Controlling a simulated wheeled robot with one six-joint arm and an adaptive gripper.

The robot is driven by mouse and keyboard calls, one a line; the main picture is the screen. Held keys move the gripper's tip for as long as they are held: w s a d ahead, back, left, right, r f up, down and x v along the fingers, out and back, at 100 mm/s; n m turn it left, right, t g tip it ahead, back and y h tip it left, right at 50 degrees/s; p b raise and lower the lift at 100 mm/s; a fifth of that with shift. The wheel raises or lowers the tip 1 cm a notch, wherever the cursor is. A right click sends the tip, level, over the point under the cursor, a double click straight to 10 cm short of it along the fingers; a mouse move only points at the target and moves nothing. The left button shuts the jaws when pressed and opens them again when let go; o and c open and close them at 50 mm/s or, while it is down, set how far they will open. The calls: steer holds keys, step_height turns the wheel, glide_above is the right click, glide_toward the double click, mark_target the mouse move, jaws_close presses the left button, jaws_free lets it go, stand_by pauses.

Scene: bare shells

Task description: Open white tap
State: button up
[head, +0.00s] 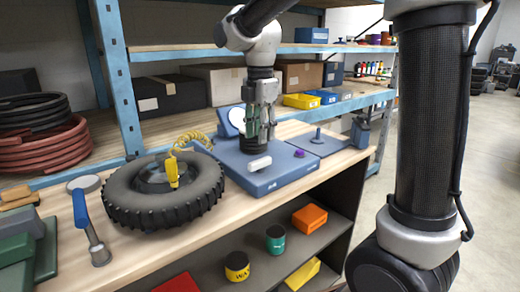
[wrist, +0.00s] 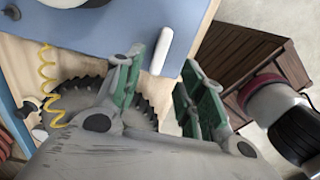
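The white tap looks like a short white rounded bar (head: 260,163) on the front of a blue-grey base (head: 283,183) on the workbench. It also shows in the wrist view (wrist: 161,50), lined up with the gap between my fingertips. My gripper (head: 262,128) points down above the base, slightly above and behind the bar in the head view. In the wrist view, my gripper's green-padded fingers (wrist: 160,75) are spread apart with nothing held. I cannot tell how far the fingertips are from the bar. The tap's mounting is not clearly visible.
A black tyre (head: 165,200) with a yellow coiled hose lies left of the base. A blue-handled tool (head: 83,212) stands farther left. A purple knob (head: 299,153) and a blue plate (head: 322,143) are to the right. Shelves with boxes stand behind.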

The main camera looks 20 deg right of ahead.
steer(key=shift+r, duration=1.8)
